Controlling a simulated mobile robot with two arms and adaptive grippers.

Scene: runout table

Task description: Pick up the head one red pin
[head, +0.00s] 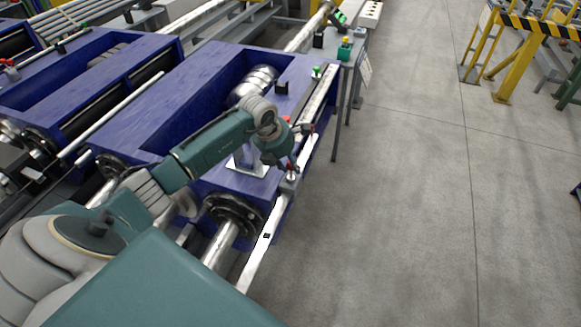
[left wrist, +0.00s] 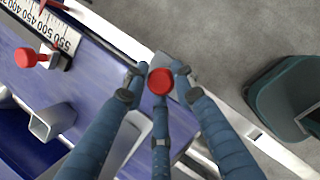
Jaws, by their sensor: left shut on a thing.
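The head one red pin (left wrist: 160,81) shows its round red top in the middle of the left wrist view, with three blue fingers around it. In the head view my left gripper (head: 290,167) points down at the pin, over the pale rail on the right side of the blue machine. The left gripper (left wrist: 158,78) is shut on the pin. The pin's lower part is hidden beneath its top and the fingers. I cannot tell whether it is clear of its seat. My right gripper is not in view.
Another red knob (left wrist: 26,57) sticks out beside a numbered scale (left wrist: 50,30). A square metal tube end (left wrist: 52,122) is near the fingers. The blue machine (head: 188,97) fills the left and middle. Grey floor (head: 420,190) is open on the right, with a yellow barrier (head: 520,65) beyond.

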